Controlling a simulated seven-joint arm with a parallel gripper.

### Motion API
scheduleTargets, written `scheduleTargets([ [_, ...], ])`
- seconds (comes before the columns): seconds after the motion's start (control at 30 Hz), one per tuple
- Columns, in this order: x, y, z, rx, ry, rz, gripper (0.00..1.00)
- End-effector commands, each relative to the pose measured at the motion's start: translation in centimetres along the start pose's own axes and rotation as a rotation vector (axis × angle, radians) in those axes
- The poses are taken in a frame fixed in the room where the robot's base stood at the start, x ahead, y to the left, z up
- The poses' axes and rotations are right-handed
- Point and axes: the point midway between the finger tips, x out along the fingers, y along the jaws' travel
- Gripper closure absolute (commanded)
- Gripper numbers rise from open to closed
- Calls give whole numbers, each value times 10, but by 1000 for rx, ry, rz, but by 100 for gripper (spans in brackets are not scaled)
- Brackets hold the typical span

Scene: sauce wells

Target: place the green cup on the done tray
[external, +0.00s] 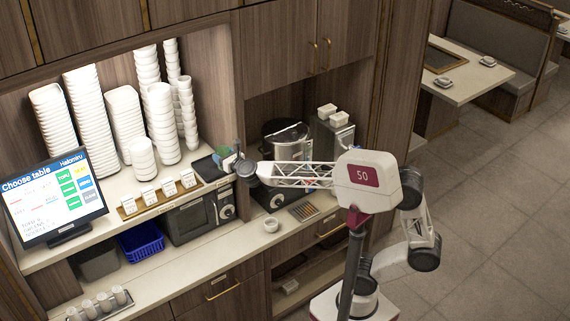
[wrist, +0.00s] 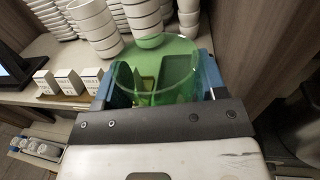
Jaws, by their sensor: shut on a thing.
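The green cup (wrist: 150,92) is see-through and fills the middle of the wrist view. My gripper (wrist: 158,82) is shut on it, with a blue finger at each side. In the external view the cup shows as a small green shape (external: 224,153) at the end of my gripper (external: 236,160), above the right end of the upper shelf. A dark flat tray (external: 207,168) lies on that shelf just left of the cup. No label shows to tell whether it is the done tray. The cup appears held above the shelf; the exact gap cannot be told.
Several small labelled boxes (external: 169,188) sit left of the dark tray on a wooden strip. A touch screen (external: 55,195) stands at the far left. A wooden panel (wrist: 240,50) rises close to the right of the cup.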

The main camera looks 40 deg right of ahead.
Motion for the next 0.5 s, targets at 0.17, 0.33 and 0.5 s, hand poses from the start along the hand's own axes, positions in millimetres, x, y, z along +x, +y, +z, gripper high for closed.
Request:
scheduleTargets([
  [0.17,6,5,0,-1,1,-25,58],
  [0.33,13,8,0,-2,2,-53,58],
  [0.5,20,11,1,-2,1,-87,58],
])
